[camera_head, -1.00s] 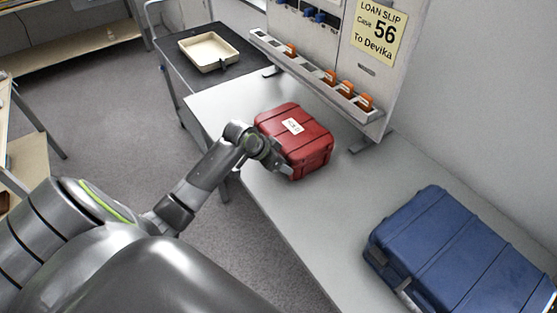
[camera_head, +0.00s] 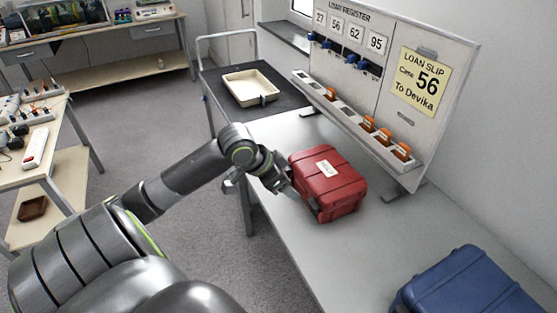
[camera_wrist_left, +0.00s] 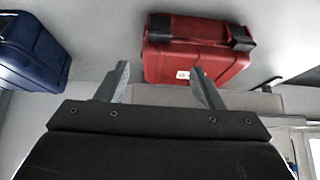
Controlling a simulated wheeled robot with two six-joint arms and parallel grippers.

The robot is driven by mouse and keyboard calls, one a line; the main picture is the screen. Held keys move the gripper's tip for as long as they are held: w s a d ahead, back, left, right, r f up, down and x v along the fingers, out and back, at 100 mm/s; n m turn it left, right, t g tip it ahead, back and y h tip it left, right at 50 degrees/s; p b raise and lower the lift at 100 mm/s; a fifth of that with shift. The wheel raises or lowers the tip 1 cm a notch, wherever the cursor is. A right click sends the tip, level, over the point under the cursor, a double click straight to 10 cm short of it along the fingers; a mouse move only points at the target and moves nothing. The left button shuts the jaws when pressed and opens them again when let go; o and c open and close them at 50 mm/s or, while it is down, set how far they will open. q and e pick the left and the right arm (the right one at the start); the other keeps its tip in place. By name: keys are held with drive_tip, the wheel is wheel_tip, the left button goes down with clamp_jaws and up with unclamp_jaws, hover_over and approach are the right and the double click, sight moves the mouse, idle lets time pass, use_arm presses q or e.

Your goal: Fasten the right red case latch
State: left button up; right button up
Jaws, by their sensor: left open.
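The red case (camera_head: 330,180) stands closed on the grey bench, with a white label on its lid. It also shows at the top of the left wrist view (camera_wrist_left: 195,58), with a dark latch (camera_wrist_left: 159,27) to the left and another dark latch (camera_wrist_left: 243,38) to the right. I cannot tell whether either latch is fastened. My left gripper (camera_head: 287,187) is beside the case's left front side. In the left wrist view its fingers (camera_wrist_left: 160,70) are apart and empty, the right fingertip overlapping the case's edge. Contact cannot be told. My right gripper is out of view.
A blue case (camera_head: 468,285) lies on the bench at the lower right. A register board (camera_head: 385,60) with a tray of orange items (camera_head: 370,123) stands behind the red case. A cream tray (camera_head: 251,87) sits on a dark cart. The bench between the cases is clear.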

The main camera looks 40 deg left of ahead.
use_arm(q)
drive_tip(key=shift+v, duration=1.6)
